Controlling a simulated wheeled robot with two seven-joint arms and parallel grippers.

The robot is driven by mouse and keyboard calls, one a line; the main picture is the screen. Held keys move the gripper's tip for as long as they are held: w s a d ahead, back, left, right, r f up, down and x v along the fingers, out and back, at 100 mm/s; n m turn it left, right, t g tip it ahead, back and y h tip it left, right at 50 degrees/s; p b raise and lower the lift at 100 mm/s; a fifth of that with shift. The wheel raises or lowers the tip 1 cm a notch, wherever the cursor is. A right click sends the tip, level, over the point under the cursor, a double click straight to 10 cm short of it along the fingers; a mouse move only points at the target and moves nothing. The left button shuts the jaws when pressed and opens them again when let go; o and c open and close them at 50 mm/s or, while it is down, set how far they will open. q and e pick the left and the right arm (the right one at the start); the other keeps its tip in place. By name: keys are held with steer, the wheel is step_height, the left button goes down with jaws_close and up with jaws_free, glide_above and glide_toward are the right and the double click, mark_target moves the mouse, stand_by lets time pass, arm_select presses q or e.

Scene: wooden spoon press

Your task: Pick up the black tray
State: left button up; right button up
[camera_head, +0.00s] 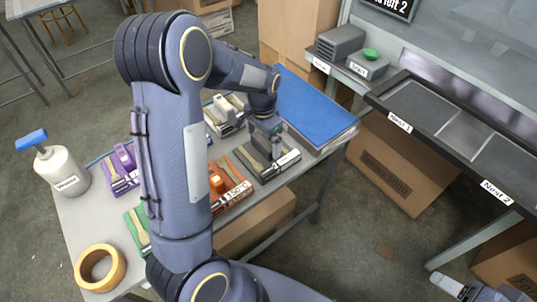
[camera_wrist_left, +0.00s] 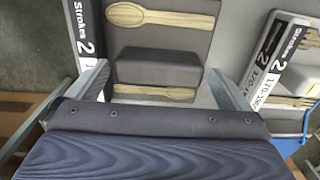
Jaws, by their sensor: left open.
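The black tray (camera_head: 246,162) sits on the grey table, near its right side, with a white label along one edge. In the left wrist view the black tray (camera_wrist_left: 178,40) carries wooden spoons and a raised dark block (camera_wrist_left: 155,75). My left gripper (camera_head: 265,128) is over the tray, pointing down. Its two fingers stand apart on either side of the block in the left wrist view (camera_wrist_left: 158,82); I cannot tell whether they touch it. The head view partly hides the tray behind my left arm. My right gripper (camera_head: 462,288) is at the bottom right, away from the table.
An orange tray (camera_head: 236,196), purple tray (camera_head: 121,176), green tray (camera_head: 136,226) and pale tray (camera_head: 226,118) stand close by. A blue-topped stack (camera_head: 308,108) lies just right. A white bottle (camera_head: 62,172) and tape roll (camera_head: 100,285) are left. The Nest 1 and Nest 2 bench (camera_head: 440,150) is right.

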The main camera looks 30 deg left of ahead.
arm_select(q)
steer(key=shift+f, duration=0.75)
steer(key=c, duration=1)
steer(key=shift+r, duration=0.15)
